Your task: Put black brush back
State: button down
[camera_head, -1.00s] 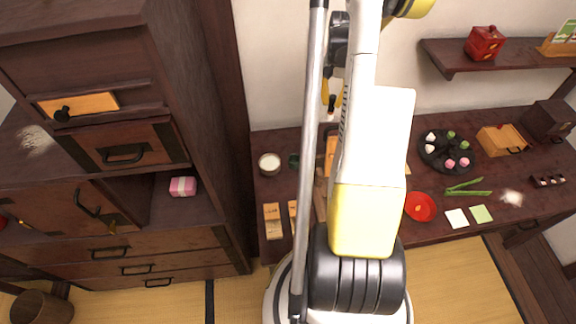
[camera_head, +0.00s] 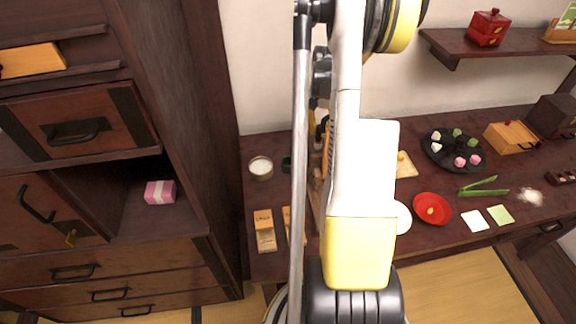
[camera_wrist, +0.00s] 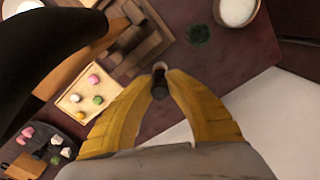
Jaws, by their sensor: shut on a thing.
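My gripper (camera_wrist: 160,80) shows in the wrist view, its two yellow fingers closed together at the tips on a small dark object, which I take to be the black brush (camera_wrist: 159,91). It is seen nearly end-on, with a pale round spot at its far end. Most of its length is hidden. It is held above the dark table (camera_wrist: 190,80). A wooden stepped rack or stand (camera_wrist: 140,40) lies beyond the fingertips to the left. In the head view my arm hides most of the gripper and the brush.
On the table (camera_head: 280,190) stand a white-filled bowl (camera_head: 261,168), a red bowl (camera_head: 432,208) and a black plate of sweets (camera_head: 453,150). A dark cabinet (camera_head: 180,120) rises at left, with a pink box (camera_head: 160,192) in its niche. A large dark shape blocks the wrist view's upper left.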

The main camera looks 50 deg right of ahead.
jog(key=shift+w+a+f+b, duration=0.85)
jog(key=shift+w+a+f, duration=0.4)
jog(key=shift+f, duration=0.45)
jog(key=shift+w+a+f+b, duration=0.95)
jog(key=shift+w+f, duration=0.45)
jog(key=shift+f, duration=0.25)
jog(key=shift+w+a+f+b, duration=0.75)
jog(key=shift+w+a+f, duration=0.5)
jog(key=shift+f, duration=0.45)
jog(key=shift+f, duration=0.1)
jog(key=shift+f, duration=0.2)
jog(key=c, duration=1.4)
grip_release()
jog(key=shift+r, duration=0.1)
